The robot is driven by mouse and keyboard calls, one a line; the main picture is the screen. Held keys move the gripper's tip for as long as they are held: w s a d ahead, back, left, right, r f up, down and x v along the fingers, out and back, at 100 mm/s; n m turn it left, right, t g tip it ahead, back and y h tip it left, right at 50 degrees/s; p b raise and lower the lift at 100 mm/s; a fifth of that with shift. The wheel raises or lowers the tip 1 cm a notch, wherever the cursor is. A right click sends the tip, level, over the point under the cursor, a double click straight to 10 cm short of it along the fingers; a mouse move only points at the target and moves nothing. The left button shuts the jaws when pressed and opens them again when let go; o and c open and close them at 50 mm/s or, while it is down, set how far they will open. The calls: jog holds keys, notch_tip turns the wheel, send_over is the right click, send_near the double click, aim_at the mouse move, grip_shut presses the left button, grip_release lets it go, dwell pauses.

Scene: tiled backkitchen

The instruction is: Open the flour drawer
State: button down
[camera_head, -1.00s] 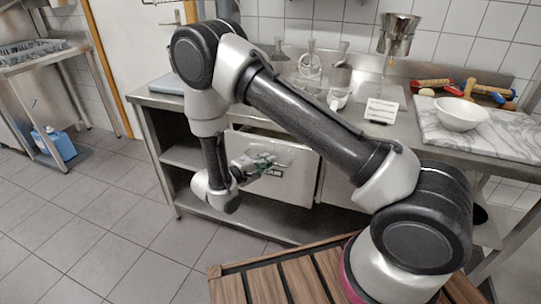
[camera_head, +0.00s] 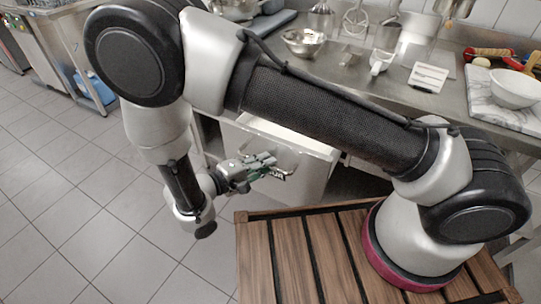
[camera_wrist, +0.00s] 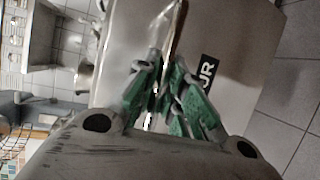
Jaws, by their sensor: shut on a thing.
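The flour drawer (camera_head: 312,172) is a pale metal drawer under the steel counter, pulled out with its light interior showing from above. A shiny bar handle (camera_wrist: 176,28) runs between my green fingers. My gripper (camera_head: 268,168) is at the drawer front, and in the wrist view my gripper (camera_wrist: 162,88) is shut on the handle. My arm hides part of the drawer and counter edge.
The steel counter (camera_head: 440,100) holds a metal bowl (camera_head: 303,42), a white cup (camera_head: 380,62), a sign card (camera_head: 428,77) and a white bowl (camera_head: 514,88) on a marble board. The tiled floor (camera_head: 90,190) is open at left.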

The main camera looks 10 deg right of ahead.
jog(key=shift+s+a, duration=0.1)
jog(key=shift+a, duration=0.05)
jog(key=c, duration=1.8)
grip_release()
jog(key=shift+o, duration=0.2)
jog(key=v, duration=1.2)
